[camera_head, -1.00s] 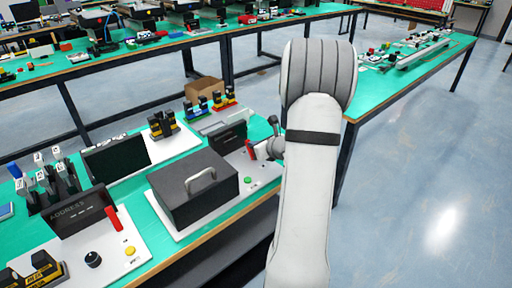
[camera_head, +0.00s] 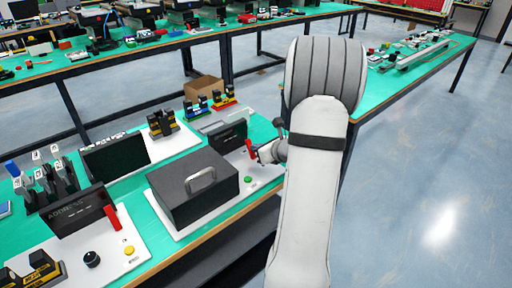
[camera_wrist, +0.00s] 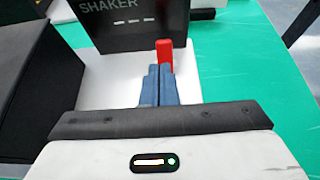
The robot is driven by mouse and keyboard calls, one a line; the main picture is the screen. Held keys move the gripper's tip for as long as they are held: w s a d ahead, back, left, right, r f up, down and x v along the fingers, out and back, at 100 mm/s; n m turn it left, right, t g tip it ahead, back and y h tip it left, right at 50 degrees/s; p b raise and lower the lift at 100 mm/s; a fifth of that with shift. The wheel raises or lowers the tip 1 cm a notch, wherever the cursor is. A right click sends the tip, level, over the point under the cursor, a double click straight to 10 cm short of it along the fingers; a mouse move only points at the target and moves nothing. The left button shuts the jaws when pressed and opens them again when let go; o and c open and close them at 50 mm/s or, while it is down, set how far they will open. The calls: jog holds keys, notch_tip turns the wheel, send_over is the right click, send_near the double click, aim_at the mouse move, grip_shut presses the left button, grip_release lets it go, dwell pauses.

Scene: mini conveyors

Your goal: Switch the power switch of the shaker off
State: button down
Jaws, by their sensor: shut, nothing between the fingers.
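The shaker is a black box (camera_head: 228,136) on a white base, and the wrist view shows the lettering SHAKER on its face (camera_wrist: 110,32). Its red power switch (camera_head: 250,148) is a lever at the right of the box; in the wrist view the lever (camera_wrist: 165,52) stands up just beyond my fingertips. My gripper (camera_head: 262,154) is at the right side of the lever in the head view. In the wrist view my gripper (camera_wrist: 160,70) has its blue-grey fingers together, with nothing between them. The fingers hide the lever's lower end, so I cannot tell whether they touch it.
A large dark box with a handle (camera_head: 180,200) stands left of my gripper. A green button (camera_head: 248,180) sits on the white base. Another station with a red lever (camera_head: 112,217) is at the front left. The floor on the right is clear.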

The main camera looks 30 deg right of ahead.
jog(key=r+v, duration=0.1)
jog(key=v, duration=1.1)
jog(key=s+a+r+n+g+y+p, duration=0.1)
jog(key=a+r+n+g+y, duration=0.15)
jog(key=a+n, duration=0.7)
jog(key=s+a+r+n+g+y+p, duration=0.15)
jog(key=a+n+g, duration=0.35)
jog(key=a, duration=0.7)
jog(key=s+a+r+n+g+h+p, duration=0.1)
jog(key=s+n, duration=0.4)
jog(key=n, duration=0.5)
jog(key=s+a+r+n+g+h+p, duration=0.1)
jog(key=s+a+r+n+h+p, duration=0.1)
jog(key=n, duration=0.8)
jog(key=shift+s+a+r+g+h, duration=0.35)
jog(key=shift+s+a+r+h, duration=0.35)
jog(key=shift+s+a+h, duration=0.9)
jog(key=shift+s+a+y, duration=0.2)
jog(key=shift+a+y, duration=0.1)
